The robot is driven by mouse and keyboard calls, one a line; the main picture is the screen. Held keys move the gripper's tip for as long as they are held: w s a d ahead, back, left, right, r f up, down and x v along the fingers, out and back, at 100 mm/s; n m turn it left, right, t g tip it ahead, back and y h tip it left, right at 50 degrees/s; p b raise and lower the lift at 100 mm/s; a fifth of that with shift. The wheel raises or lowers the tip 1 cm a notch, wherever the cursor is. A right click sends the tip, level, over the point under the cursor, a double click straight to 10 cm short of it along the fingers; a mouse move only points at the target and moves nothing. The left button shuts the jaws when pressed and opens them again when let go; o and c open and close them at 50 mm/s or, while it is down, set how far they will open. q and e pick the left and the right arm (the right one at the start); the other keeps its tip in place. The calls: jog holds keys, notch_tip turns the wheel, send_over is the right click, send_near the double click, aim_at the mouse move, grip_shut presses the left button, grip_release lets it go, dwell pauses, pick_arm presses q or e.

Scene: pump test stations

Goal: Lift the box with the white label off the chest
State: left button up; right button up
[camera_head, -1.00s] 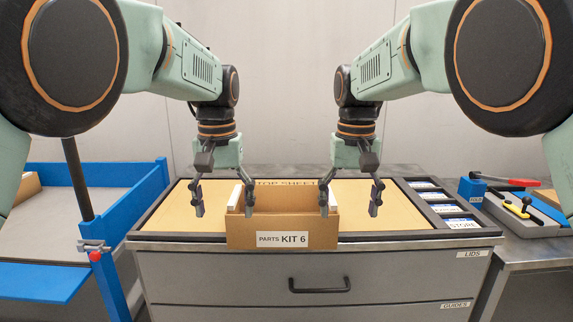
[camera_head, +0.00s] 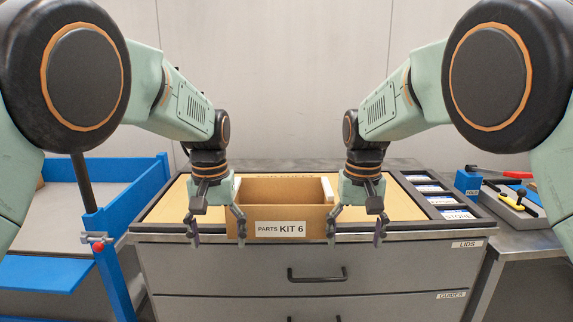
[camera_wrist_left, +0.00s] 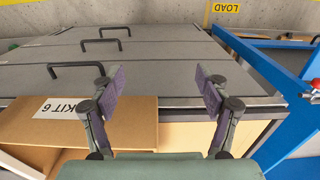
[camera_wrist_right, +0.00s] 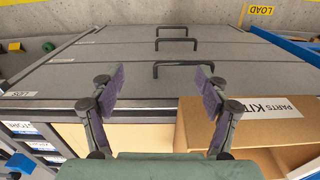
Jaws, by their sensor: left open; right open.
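The cardboard box (camera_head: 262,212) with a white label (camera_head: 281,229) reading "PARTS KIT 6" stands upright on the chest (camera_head: 230,266), at its front edge. Its top is open. The box also shows in the left wrist view (camera_wrist_left: 115,125) and the right wrist view (camera_wrist_right: 262,130). My left gripper (camera_head: 217,232) is open and empty at the box's front left corner. My right gripper (camera_head: 355,232) is open and empty at the front right corner. Both point downward, level with the box's front face. I cannot tell whether an inner finger touches the box.
The chest has a tan top sheet and drawers with black handles (camera_head: 317,275). Labelled compartments (camera_head: 436,197) line its right side. A blue-framed bench (camera_head: 115,215) stands left. A grey tray (camera_head: 515,210) with tools is on the right bench.

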pick_arm(q)
jog(key=s+a+f, duration=0.2)
jog(key=f, duration=0.6)
jog(key=s+a+f+b, duration=0.1)
jog(key=s+a+f, duration=0.1)
jog(key=f, duration=0.6)
jog(key=shift+s+a+f, duration=0.2)
jog(key=shift+s+f, duration=0.1)
jog(key=shift+s, duration=0.5)
pick_arm(e)
jog(key=s+d+f, duration=0.2)
jog(key=f, duration=0.6)
jog(key=s+d+f, duration=0.2)
jog(key=s+f, duration=0.1)
jog(key=f, duration=0.5)
jog(key=shift+s+f, duration=0.3)
pick_arm(q)
jog(key=shift+f, duration=0.15)
pick_arm(e)
jog(key=shift+f, duration=0.15)
